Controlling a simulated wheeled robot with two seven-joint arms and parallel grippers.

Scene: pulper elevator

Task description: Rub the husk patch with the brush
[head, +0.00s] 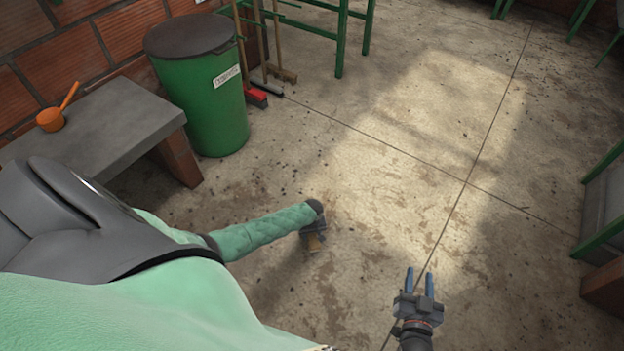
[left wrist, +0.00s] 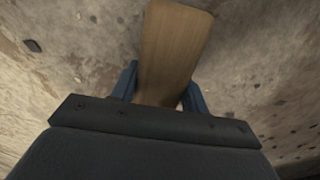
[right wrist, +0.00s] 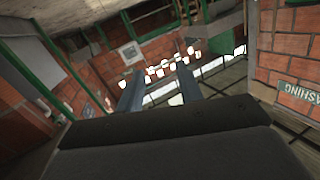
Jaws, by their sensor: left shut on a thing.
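My left gripper (head: 313,236) reaches low over the concrete floor, left of centre. It is shut on the brush; the brush's tan wooden body (left wrist: 172,50) stands between the blue fingers in the left wrist view. A small bit of that wood (head: 315,243) shows below the gripper in the head view. The bristles are hidden, so I cannot tell whether they touch the floor. Brown blotches (head: 372,268) mark the floor around the gripper; I cannot tell which is the husk patch. My right gripper (head: 419,283) is open and empty, its blue fingers apart.
A grey bench (head: 105,125) with an orange scoop (head: 52,118) stands at the left. A green lidded drum (head: 205,105) stands behind it, with brooms (head: 268,80) against the wall. A green-framed unit (head: 600,215) is at the right edge. The middle floor is clear.

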